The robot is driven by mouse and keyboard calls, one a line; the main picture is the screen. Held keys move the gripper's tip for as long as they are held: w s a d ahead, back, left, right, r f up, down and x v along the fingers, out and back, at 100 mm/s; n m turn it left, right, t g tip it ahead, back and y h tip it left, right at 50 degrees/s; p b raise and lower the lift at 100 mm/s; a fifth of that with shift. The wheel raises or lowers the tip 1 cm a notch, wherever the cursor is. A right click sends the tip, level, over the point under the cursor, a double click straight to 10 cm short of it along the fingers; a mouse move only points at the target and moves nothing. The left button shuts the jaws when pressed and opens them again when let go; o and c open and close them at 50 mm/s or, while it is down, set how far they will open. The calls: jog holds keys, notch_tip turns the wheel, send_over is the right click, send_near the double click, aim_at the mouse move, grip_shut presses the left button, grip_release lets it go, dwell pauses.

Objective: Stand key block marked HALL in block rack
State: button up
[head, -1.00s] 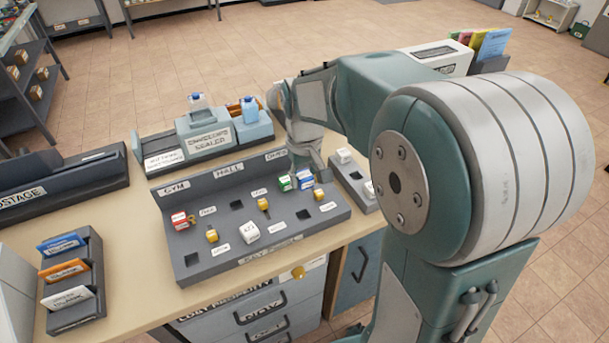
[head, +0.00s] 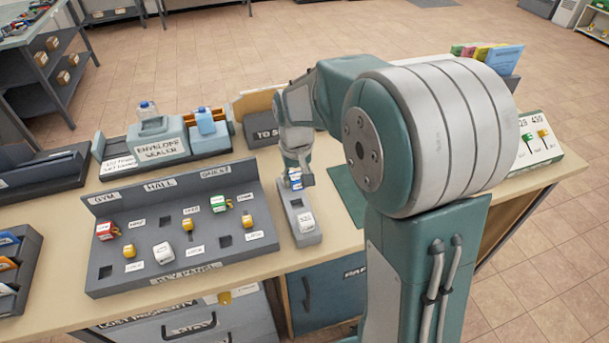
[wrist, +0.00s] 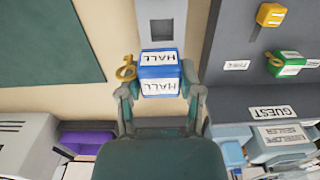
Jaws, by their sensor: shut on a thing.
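My gripper (wrist: 160,98) is shut on the key block marked HALL (wrist: 160,72), a blue and white block with a brass key at its side. In the head view the block (head: 295,178) shows below my gripper (head: 296,172), over the far end of the block rack. The wrist view shows a rack socket (wrist: 168,28) just beyond the block. I cannot tell whether the block touches the rack.
The grey key panel (head: 112,282) with several coloured blocks and brass keys stands left of the rack. The envelope sealer (head: 160,148) is behind it. A dark green mat (head: 348,190) lies right of the rack. A tray of cards (head: 30,270) is at far left.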

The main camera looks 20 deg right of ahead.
aim_at(297, 190)
jog(key=shift+a+f, duration=0.65)
jog(key=shift+f, duration=0.2)
jog(key=shift+d+f, duration=0.2)
jog(key=shift+f, duration=0.6)
jog(key=shift+d+f, duration=0.3)
jog(key=shift+d, duration=0.3)
jog(key=shift+a+f, duration=0.1)
jog(key=shift+a, duration=0.45)
jog(key=shift+d, duration=0.35)
jog(key=shift+f, duration=0.35)
jog(key=shift+a+f, duration=0.25)
jog(key=shift+f, duration=0.15)
jog(key=shift+d, duration=0.1)
